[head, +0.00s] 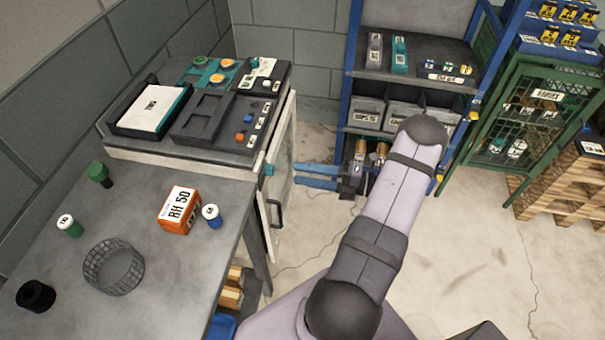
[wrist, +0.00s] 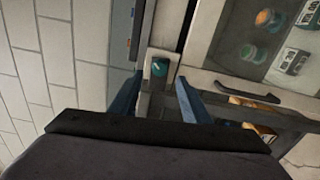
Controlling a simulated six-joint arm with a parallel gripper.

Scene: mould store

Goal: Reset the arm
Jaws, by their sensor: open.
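My gripper (head: 300,175) reaches left from the arm, toward the white cabinet under the far part of the bench. Its two blue fingers are spread apart with nothing between them. In the wrist view, the fingers (wrist: 158,85) show at left and right, with a teal knob (wrist: 160,67) beyond the gap between them. In the head view, the teal knob (head: 268,170) sits at the cabinet's edge, a short way left of the fingertips and apart from them.
The glazed cabinet door (head: 284,165) with a dark handle (head: 275,213) is close to the fingertips. The grey bench (head: 140,200) holds an orange box (head: 180,210) and a wire basket (head: 113,266). Shelving (head: 415,88) stands behind my arm. Floor at right (head: 480,270) is clear.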

